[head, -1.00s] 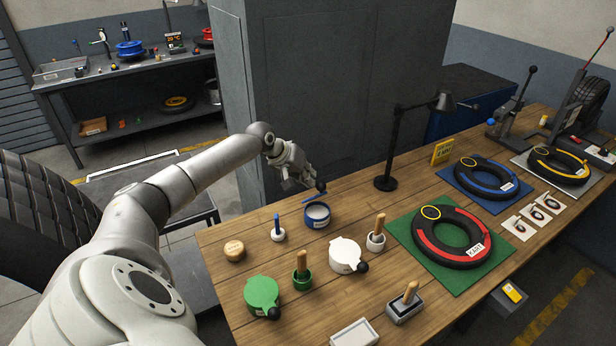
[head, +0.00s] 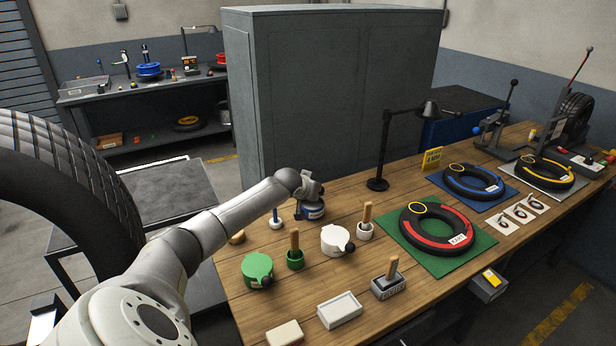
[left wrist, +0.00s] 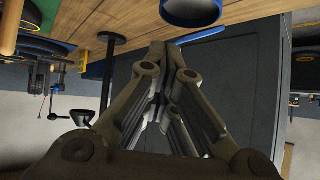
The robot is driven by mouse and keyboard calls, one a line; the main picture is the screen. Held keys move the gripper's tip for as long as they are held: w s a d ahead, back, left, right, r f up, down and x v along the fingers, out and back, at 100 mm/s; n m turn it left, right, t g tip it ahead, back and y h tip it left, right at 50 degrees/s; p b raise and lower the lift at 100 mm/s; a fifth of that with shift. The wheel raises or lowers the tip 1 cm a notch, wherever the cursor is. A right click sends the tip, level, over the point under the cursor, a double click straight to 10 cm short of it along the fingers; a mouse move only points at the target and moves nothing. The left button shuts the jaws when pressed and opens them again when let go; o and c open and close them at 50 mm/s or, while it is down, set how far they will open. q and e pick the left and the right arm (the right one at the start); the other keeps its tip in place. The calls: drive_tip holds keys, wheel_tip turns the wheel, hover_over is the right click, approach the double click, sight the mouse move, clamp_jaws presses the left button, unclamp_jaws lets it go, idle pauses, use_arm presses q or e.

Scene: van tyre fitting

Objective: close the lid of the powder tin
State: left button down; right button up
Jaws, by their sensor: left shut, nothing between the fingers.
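The blue tin (head: 310,214) stands on the wooden bench at its far left part. My left gripper (head: 312,198) is over it in the head view and hides its top and most of its lid area. In the left wrist view the blue tin (left wrist: 192,12) is at the top edge, and a thin blue strip (left wrist: 203,35), perhaps the lid seen edge-on, shows near it. The left gripper's fingers (left wrist: 158,48) are together and empty in that view. Whether they touch the lid I cannot tell. My right gripper is not in view.
A green tin (head: 257,267) and a white tin (head: 334,240), both covered, stand nearer. A green pot (head: 295,259) and a white pot (head: 365,232) hold wooden handles. A black lamp (head: 378,183) stands right of the blue tin. A grey cabinet (head: 310,100) rises behind.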

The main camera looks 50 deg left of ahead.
use_arm(q)
drive_tip(key=shift+s+d+f, duration=0.15)
drive_tip(key=shift+f, duration=0.4)
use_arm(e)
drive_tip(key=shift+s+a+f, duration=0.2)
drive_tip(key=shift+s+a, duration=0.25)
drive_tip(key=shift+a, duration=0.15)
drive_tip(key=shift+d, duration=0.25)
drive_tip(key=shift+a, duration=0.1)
